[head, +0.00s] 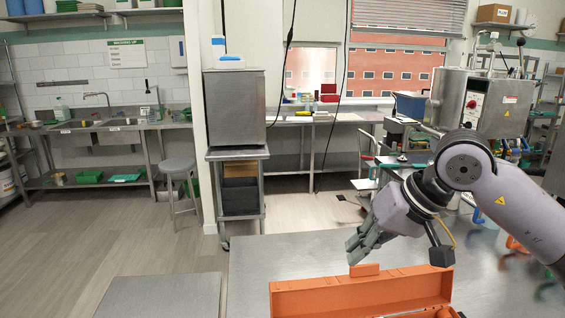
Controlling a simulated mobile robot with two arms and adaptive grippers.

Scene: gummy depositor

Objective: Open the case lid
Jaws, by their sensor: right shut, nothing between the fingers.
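The orange case (350,296) lies on the metal table at the bottom of the head view, cut off by the frame's lower edge. A long orange panel, which looks like its lid, faces me and appears raised, with a small tab (364,270) on its far edge. Part of an orange and white content shows at the lower right of the case. My right gripper (357,246) is shut and empty, its fingertips just above and behind the tab. I cannot tell whether they touch it. My left gripper is out of view.
The metal table (262,262) is clear to the left of the case. A lower metal surface (160,296) stands at the left. A steel cabinet on a wheeled cart (236,150) and a stool (178,166) stand farther back.

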